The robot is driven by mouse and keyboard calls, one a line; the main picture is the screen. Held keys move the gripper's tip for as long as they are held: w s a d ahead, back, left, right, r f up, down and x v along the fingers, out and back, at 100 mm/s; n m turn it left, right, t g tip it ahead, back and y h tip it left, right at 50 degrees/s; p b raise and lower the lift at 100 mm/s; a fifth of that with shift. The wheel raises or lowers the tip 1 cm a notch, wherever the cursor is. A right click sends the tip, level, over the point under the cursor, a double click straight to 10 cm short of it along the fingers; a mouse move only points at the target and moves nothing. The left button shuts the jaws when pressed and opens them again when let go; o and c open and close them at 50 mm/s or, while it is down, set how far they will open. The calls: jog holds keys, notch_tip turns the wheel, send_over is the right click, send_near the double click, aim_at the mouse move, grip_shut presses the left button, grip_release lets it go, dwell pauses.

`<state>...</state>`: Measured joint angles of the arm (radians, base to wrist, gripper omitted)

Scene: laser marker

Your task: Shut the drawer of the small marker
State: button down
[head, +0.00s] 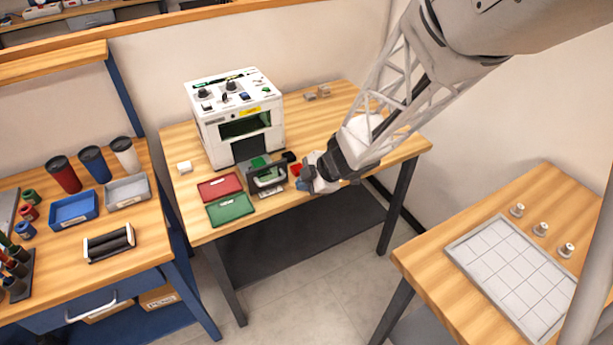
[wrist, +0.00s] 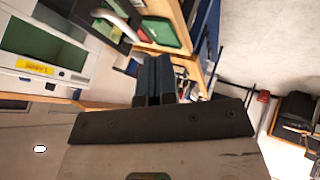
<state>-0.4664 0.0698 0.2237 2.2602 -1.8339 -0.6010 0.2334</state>
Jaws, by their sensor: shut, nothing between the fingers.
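The small marker (head: 213,133) is a white box with knobs on top and a yellow label, standing on the middle wooden table. Its drawer (head: 250,173) is out at the front, with a handle (head: 268,180) at its front end and something green in it. My gripper (head: 306,178) is just right of the handle, apart from it as far as I can tell. In the wrist view the marker (wrist: 35,65) is at the left and the pale curved handle (wrist: 118,22) at the top. The gripper's dark fingers (wrist: 153,82) are together and empty.
A red tray (head: 219,187) and a green tray (head: 230,208) lie left of the drawer. A small red item (head: 296,169) and a black item (head: 289,157) lie near my gripper. Small grey blocks (head: 318,93) lie at the back. The table's right side is mostly clear.

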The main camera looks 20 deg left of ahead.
aim_at(260, 158)
jog(key=shift+w+a+f, duration=0.55)
jog(key=shift+a+f, duration=0.4)
jog(key=shift+a, duration=0.4)
jog(key=shift+w+a+f, duration=0.5)
jog(key=shift+a+f, duration=0.4)
jog(key=shift+a, duration=0.4)
jog(key=shift+w+a+f, duration=0.55)
jog(key=shift+a+f, duration=0.4)
jog(key=shift+a, duration=0.4)
jog(key=w+a, duration=1)
jog(key=shift+w+a, duration=0.3)
jog(key=shift+a, duration=0.05)
jog(key=shift+w+a+r, duration=0.1)
jog(key=shift+w+a, duration=0.2)
jog(key=shift+d, duration=0.1)
